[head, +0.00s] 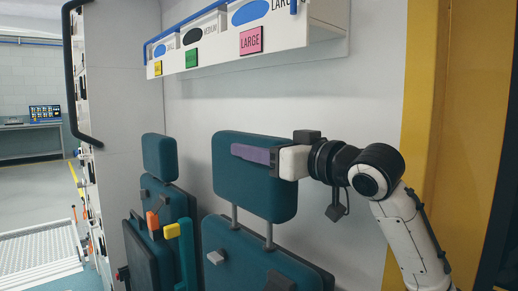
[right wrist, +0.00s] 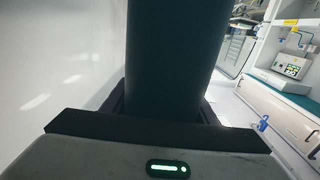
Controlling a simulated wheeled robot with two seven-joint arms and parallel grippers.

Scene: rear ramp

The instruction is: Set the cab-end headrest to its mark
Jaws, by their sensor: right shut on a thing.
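The teal headrest (head: 256,195) on the right, farther from the ramp, stands raised above its seat back on two grey posts (head: 269,236). My right gripper (head: 268,158) reaches in from the right and is shut on its upper part. In the right wrist view the dark headrest (right wrist: 175,60) fills the space between the fingers. A second teal headrest (head: 160,157) sits to the left, on the ramp side. I cannot make out a mark on the posts. My left gripper is out of view.
A white shelf (head: 285,52) with coloured labels, including a pink LARGE card (head: 251,40), hangs above the seats. A yellow pillar (head: 415,140) stands behind my right arm. A yellow-topped teal post (head: 186,250) stands between the seats. A ramp (head: 40,252) lies far left.

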